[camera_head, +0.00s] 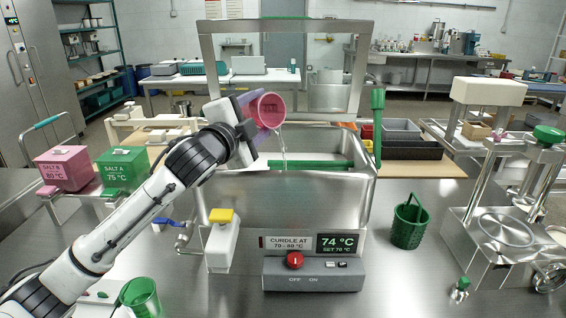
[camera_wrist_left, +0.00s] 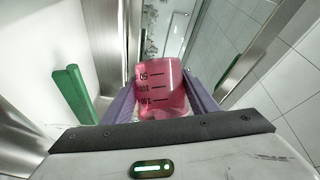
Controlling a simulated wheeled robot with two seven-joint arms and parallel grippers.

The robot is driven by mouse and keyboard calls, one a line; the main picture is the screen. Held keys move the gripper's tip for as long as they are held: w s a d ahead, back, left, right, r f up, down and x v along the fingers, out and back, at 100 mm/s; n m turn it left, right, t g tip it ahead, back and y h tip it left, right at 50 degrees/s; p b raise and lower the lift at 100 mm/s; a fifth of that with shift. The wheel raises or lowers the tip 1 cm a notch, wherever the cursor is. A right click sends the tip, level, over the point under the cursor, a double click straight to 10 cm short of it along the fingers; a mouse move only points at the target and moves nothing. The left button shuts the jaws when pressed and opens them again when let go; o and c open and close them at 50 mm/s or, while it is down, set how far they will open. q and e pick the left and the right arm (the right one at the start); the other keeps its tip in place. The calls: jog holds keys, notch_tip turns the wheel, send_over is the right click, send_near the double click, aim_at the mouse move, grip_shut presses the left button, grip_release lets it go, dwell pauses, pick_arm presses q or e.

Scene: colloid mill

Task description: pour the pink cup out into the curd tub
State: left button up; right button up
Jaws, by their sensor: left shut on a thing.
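The pink cup (camera_head: 267,109) is held tilted on its side above the steel curd tub (camera_head: 290,205), and a thin pale stream falls from it into the tub. My left gripper (camera_head: 256,112) is shut on the pink cup, with its purple fingers on both sides of it. In the left wrist view the cup (camera_wrist_left: 161,88) shows see-through pink with dark measuring marks, between the purple fingers. The tub's floor is mostly hidden by its front wall. My right gripper is not in view.
A green bar (camera_head: 310,163) lies across the tub, and a green handle (camera_head: 377,120) stands at its right. Pink (camera_head: 63,168) and green (camera_head: 122,169) salt boxes stand left. A green basket (camera_head: 409,222) and a steel press (camera_head: 505,225) stand right. A green cup (camera_head: 141,297) is at front left.

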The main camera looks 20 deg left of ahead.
pick_arm(q)
jog(key=shift+a, duration=0.1)
jog(key=shift+s+d+r+m+t+b, duration=0.1)
jog(key=shift+d+r+m+t+b, duration=0.2)
jog(key=shift+m+b, duration=0.5)
jog(key=shift+r+m+t+h, duration=0.3)
jog(key=shift+m+h, duration=0.1)
jog(key=shift+m, duration=0.4)
dwell(0.5)
jog(key=shift+r+m, duration=0.1)
jog(key=shift+m, duration=0.2)
